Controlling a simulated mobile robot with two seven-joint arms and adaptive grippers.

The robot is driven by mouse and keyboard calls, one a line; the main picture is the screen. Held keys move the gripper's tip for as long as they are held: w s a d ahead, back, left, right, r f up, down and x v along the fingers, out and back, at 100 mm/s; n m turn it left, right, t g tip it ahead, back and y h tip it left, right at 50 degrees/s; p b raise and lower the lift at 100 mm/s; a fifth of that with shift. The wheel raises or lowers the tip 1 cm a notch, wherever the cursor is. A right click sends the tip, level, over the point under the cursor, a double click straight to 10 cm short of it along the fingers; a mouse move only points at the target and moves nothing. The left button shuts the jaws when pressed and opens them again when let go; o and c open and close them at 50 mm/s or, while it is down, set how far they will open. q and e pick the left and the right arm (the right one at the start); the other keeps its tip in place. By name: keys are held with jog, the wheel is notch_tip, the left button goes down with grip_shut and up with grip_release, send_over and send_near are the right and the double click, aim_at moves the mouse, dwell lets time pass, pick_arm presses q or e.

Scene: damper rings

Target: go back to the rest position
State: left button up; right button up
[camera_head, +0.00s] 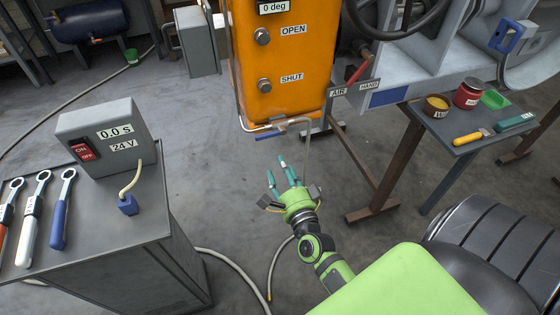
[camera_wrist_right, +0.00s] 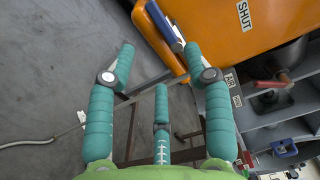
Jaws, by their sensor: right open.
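My right gripper (camera_head: 279,170) is in the middle of the head view, below the orange actuator box (camera_head: 285,60). Its green fingers are spread, with nothing between them. In the right wrist view the open fingers (camera_wrist_right: 160,62) point toward the lower edge of the orange box (camera_wrist_right: 230,25). A lever with a blue grip (camera_wrist_right: 162,22) lies near the fingertips in that picture; I cannot tell whether they touch. In the head view the thin bent pipe (camera_head: 275,125) under the box is close above the fingers. My left gripper is not in view.
A grey cabinet (camera_head: 95,215) at left carries wrenches (camera_head: 60,210) and a switch box (camera_head: 105,138). A small side table (camera_head: 465,130) with cups and tools stands at right beside brown steel legs (camera_head: 388,175). Hoses (camera_head: 235,262) lie on the floor. Open floor surrounds the right gripper's left side.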

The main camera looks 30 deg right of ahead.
jog(key=shift+f, duration=0.1)
jog(key=s+a+f+n+g+y, duration=0.2)
jog(key=s+a+f+n, duration=0.15)
jog(key=f, duration=0.55)
jog(key=s+a+f+n+g+y, duration=0.1)
jog(key=s+a+f+n+g, duration=0.15)
jog(key=f+n, duration=0.4)
jog(key=s+a+f+n+g+y, duration=0.2)
jog(key=s+f+g, duration=0.15)
jog(key=f, duration=0.65)
jog(key=s+d+f+n+g, duration=0.1)
jog(key=s+f+n+g, duration=0.3)
jog(key=s+f, duration=0.4)
jog(key=s+d+f+n+g, duration=0.1)
jog(key=s+f+n+g, duration=0.3)
jog(key=s, duration=1.6)
notch_tip(320, 180, down, 4)
jog(key=n, duration=0.3)
jog(key=shift+s+d+n+h, duration=0.2)
jog(key=shift+d+n+h, duration=0.1)
jog(key=shift+c, duration=0.4)
